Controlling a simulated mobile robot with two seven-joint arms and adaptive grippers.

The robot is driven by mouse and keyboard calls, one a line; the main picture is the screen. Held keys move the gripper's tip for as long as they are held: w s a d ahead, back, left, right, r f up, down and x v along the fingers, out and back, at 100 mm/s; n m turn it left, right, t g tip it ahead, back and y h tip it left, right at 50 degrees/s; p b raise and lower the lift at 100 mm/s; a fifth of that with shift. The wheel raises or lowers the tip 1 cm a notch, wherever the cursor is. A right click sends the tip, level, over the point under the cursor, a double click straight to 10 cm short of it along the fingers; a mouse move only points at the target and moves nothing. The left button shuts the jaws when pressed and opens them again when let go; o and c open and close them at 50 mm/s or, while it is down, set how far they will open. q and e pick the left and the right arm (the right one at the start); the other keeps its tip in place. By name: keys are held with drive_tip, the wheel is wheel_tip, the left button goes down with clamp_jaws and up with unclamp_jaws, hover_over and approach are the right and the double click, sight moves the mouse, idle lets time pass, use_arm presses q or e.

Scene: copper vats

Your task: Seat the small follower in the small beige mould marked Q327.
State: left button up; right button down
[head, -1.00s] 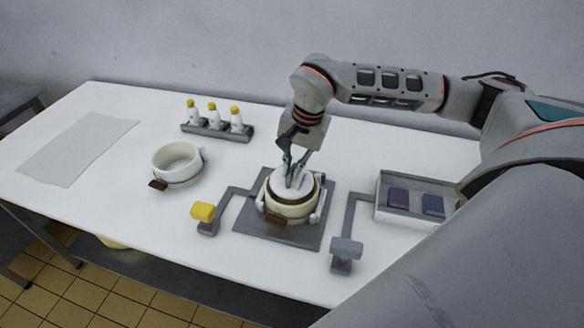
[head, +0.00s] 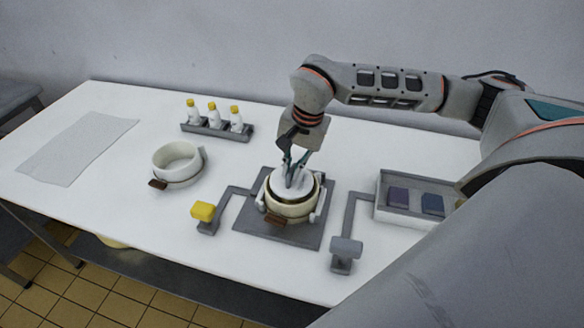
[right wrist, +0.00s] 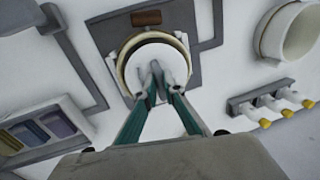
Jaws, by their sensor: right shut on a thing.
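A small beige mould (head: 291,212) with a brown tag (head: 275,220) stands on the dark grey plate (head: 250,228) in the middle of the table. Any marking on the tag is too small to read. A white round follower (head: 283,182) lies within the mould's rim; how deep it sits I cannot tell. My right gripper (head: 292,178) is above it, shut on its middle. The right wrist view shows the fingertips (right wrist: 162,82) at the centre of the white follower (right wrist: 150,56), inside the beige rim. My left gripper is in neither view.
A white mould (head: 172,171) with a brown tag stands to the left. A rack (head: 215,132) holds white bottles with yellow caps at the back. A yellow pad (head: 203,211) and a grey pad (head: 346,246) flank the plate. A tray (head: 400,213) with coloured blocks lies right. A grey sheet (head: 75,150) lies far left.

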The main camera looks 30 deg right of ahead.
drive_tip(key=shift+f+b, duration=0.65)
drive_tip(key=shift+f, duration=0.55)
idle(0.5)
drive_tip(key=c, duration=2.1)
unclamp_jaws()
drive_tip(key=shift+r, duration=0.15)
drive_tip(key=r, duration=0.3)
drive_tip(key=s+d+r, duration=0.1)
drive_tip(key=r, duration=0.3)
drive_tip(key=s+r, duration=0.1)
drive_tip(key=r, duration=0.3)
drive_tip(key=shift+d+r, duration=0.15)
drive_tip(key=shift+r, duration=0.1)
